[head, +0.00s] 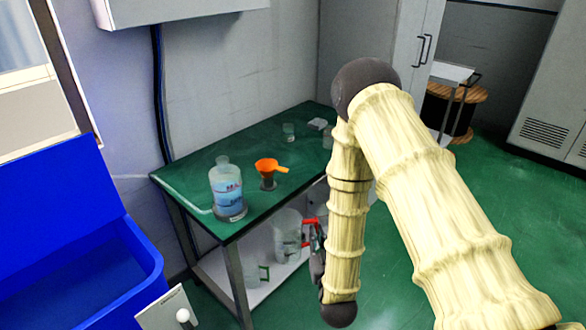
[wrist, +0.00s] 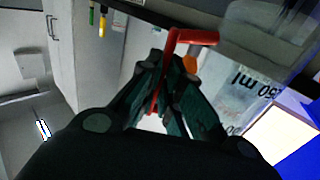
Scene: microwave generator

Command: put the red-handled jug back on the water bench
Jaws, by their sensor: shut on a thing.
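The red-handled jug (head: 287,238) is clear, with its red handle on its right side in the head view. My gripper (head: 316,262) is shut on that handle, partly hidden behind my arm. In the wrist view the fingertips (wrist: 168,82) close around the red handle (wrist: 185,38), and the jug's clear wall with dark volume print (wrist: 250,85) fills the right. The jug appears below top height at the green-topped bench's (head: 205,165) front edge; I cannot tell whether it touches the lower shelf. This bench may be the water bench.
On the bench top stand a labelled bottle (head: 226,190), an orange funnel (head: 267,168) and small glassware (head: 289,131). A blue bin (head: 70,240) stands left. Green floor (head: 500,210) is open at right.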

